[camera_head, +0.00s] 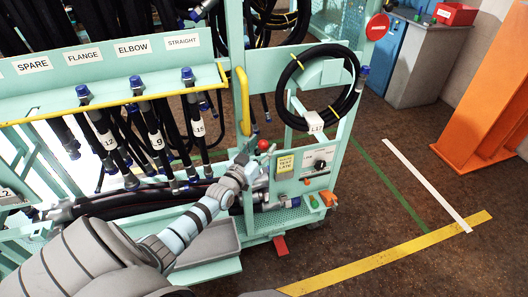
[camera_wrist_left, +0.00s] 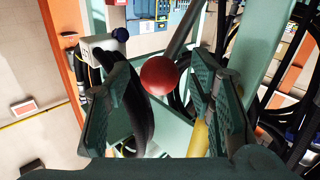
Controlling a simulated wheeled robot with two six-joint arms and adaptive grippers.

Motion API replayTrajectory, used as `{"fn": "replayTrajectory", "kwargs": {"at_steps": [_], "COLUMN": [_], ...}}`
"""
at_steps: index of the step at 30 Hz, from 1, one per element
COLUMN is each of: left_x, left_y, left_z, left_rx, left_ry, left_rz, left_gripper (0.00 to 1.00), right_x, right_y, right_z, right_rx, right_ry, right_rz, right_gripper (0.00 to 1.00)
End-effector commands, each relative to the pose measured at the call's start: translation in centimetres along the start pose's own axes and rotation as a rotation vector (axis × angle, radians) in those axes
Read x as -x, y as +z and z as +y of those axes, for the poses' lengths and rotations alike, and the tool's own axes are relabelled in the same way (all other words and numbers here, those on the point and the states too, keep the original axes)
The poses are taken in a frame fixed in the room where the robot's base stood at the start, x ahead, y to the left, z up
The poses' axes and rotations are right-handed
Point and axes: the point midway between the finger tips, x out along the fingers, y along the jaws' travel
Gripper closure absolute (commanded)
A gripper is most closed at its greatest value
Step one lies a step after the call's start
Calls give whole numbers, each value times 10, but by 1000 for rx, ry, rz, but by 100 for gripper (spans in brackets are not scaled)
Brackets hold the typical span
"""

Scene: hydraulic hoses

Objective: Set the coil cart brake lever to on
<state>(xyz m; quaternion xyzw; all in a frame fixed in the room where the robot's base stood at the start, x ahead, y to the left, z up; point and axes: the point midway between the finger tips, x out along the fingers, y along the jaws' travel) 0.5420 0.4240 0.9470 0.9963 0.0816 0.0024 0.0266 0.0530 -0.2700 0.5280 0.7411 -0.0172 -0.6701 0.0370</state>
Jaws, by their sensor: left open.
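The coil cart (camera_head: 284,190) is a mint-green frame. A lever with a red ball knob (camera_head: 263,145) stands beside its control panel. My left gripper (camera_head: 246,164) is just left of and below the knob in the head view. In the left wrist view the red ball (camera_wrist_left: 159,76) appears between the two open fingers of my left gripper (camera_wrist_left: 164,100). I cannot tell whether a finger touches it. The lever's shaft is mostly hidden, and any on or off marking cannot be read. My right gripper is not in view.
The panel has a black knob (camera_head: 320,165) and a yellow label (camera_head: 285,163). A coiled black hose (camera_head: 355,95) hangs above it. Labelled hoses (camera_head: 150,125) hang left, near a yellow upright handle (camera_head: 243,100). A red pedal (camera_head: 280,245) is low at the front.

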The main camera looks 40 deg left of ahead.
Motion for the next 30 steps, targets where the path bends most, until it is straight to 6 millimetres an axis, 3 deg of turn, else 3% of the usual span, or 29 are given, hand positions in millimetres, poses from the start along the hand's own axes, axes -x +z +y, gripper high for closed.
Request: {"fn": "replayTrajectory", "kwargs": {"at_steps": [3, 12, 21, 30], "left_x": [-11, -15, -15, -15], "left_y": [3, -1, 0, 1], "left_z": [0, 0, 0, 1], "left_rx": [1, 0, 1, 0], "left_ry": [0, 0, 0, 1], "left_rz": [1, -2, -2, 1], "left_gripper": [51, 51, 97, 100], "right_x": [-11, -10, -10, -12], "right_y": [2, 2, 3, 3], "right_z": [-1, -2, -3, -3], "right_rx": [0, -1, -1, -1], "right_ry": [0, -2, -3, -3], "right_rz": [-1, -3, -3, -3], "right_gripper": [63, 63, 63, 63]}}
